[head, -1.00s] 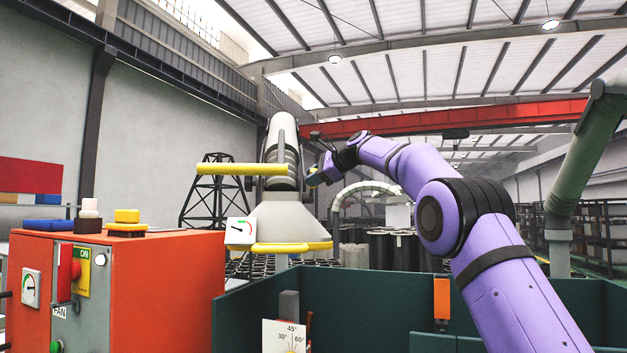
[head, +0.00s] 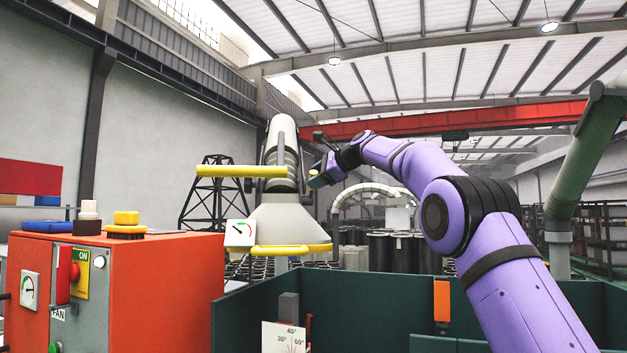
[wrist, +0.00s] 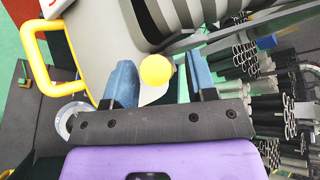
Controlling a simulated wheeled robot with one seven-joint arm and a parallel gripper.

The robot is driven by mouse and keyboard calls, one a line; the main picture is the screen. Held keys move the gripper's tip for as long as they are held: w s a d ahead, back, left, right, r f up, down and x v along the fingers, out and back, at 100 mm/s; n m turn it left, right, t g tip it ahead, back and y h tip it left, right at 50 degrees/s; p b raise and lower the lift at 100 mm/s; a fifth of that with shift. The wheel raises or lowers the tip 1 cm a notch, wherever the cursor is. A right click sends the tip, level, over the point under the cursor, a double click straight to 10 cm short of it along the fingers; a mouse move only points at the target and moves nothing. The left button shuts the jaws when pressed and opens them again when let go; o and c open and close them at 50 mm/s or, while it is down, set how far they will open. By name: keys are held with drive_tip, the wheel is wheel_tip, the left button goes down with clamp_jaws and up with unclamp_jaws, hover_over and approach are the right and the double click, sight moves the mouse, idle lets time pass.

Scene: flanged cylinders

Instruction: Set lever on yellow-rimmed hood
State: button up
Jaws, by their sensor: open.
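The grey conical hood (head: 290,222) has a yellow rim (head: 285,250) along its lower edge. A yellow ball knob (wrist: 156,70), apparently the lever's end, shows between the two blue fingers of my gripper (wrist: 158,64). The fingers are open, with a gap visible on each side of the knob. In the head view my gripper (head: 318,176) is right of the hood's neck, with a small yellow spot by its tip. The lever's shaft is largely hidden.
A yellow bar (head: 240,171) crosses the hood's neck, and a dial gauge (head: 240,232) is on its left side. An orange control box (head: 160,290) stands at left. Dark green panels (head: 390,300) are below my arm. Dark tubes (wrist: 240,65) stand at right in the wrist view.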

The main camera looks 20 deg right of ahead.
drive_tip(key=v, duration=0.9)
drive_tip(key=shift+s+r, duration=0.15)
drive_tip(key=shift+s, duration=0.05)
drive_tip(key=shift+d, duration=0.15)
